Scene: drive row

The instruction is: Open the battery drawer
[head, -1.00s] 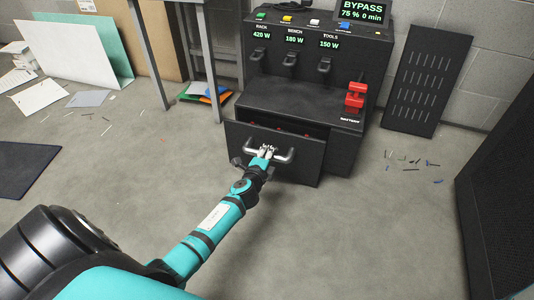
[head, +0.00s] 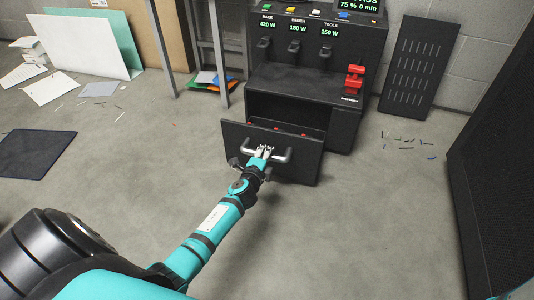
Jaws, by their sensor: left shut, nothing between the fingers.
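The battery drawer (head: 300,169) is at the bottom of a black power cabinet (head: 320,80). It stands pulled out, with a dark opening above it and small red parts showing inside behind its front panel. A grey bar handle (head: 285,155) is on the drawer front. My left gripper (head: 264,151) is at the handle's middle, with its fingers shut and nothing seen held between them. Whether the fingers touch the bar or hook behind it is hard to tell. My right gripper is not in view.
A red switch (head: 355,76) is on the cabinet's right side. A perforated black panel (head: 421,66) leans on the wall. Small scraps (head: 408,142) lie on the floor at right. A dark mesh cabinet (head: 505,170) stands at the right edge. The floor before the drawer is clear.

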